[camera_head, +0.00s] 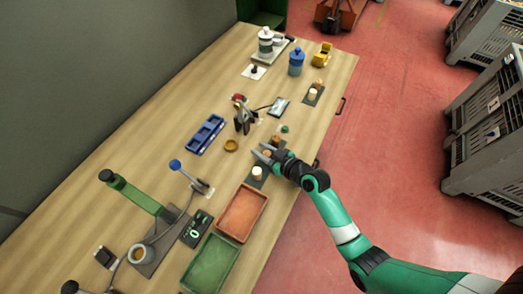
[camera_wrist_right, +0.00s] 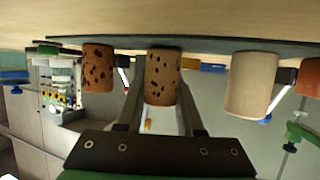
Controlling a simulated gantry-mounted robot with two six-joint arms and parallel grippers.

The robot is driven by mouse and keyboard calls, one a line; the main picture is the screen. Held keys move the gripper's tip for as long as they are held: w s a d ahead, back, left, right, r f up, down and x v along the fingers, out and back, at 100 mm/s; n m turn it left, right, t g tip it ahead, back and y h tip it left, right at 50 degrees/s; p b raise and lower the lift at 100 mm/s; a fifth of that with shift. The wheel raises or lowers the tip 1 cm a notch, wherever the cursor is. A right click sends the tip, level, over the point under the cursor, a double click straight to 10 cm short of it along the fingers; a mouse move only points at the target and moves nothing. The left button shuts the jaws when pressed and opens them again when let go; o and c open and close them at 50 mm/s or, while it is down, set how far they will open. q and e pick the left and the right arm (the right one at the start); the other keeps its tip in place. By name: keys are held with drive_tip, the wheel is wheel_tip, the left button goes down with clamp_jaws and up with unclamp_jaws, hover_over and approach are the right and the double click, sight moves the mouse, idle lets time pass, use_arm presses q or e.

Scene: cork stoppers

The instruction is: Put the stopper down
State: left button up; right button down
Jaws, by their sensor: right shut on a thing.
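In the head view my right gripper (camera_head: 264,153) is low over the dark strip mat (camera_head: 262,183) near the table's right edge. In the right wrist view, which shows the table at the top, its fingers (camera_wrist_right: 160,88) are shut on a brown speckled cork stopper (camera_wrist_right: 163,68). The stopper's base is at or very near the mat; I cannot tell if it touches. A second speckled stopper (camera_wrist_right: 98,66) stands on the left, and a plain pale stopper (camera_wrist_right: 251,84) on the right. The pale one also shows in the head view (camera_head: 257,171). My left gripper is not in view.
An orange tray (camera_head: 241,213) and a green tray (camera_head: 210,264) lie near the front. A blue rack (camera_head: 206,134), a small amber dish (camera_head: 231,145) and a grey clamp-like device (camera_head: 243,118) stand left of the gripper. Another mat with stoppers (camera_head: 315,93) lies farther back.

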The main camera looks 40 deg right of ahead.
drive_tip(key=shift+f, duration=0.1)
drive_tip(key=c, duration=0.5)
unclamp_jaws()
drive_tip(key=shift+c, duration=0.2)
drive_tip(key=shift+r, duration=0.25)
drive_tip(key=p+v, duration=0.3)
drive_tip(key=v, duration=0.9)
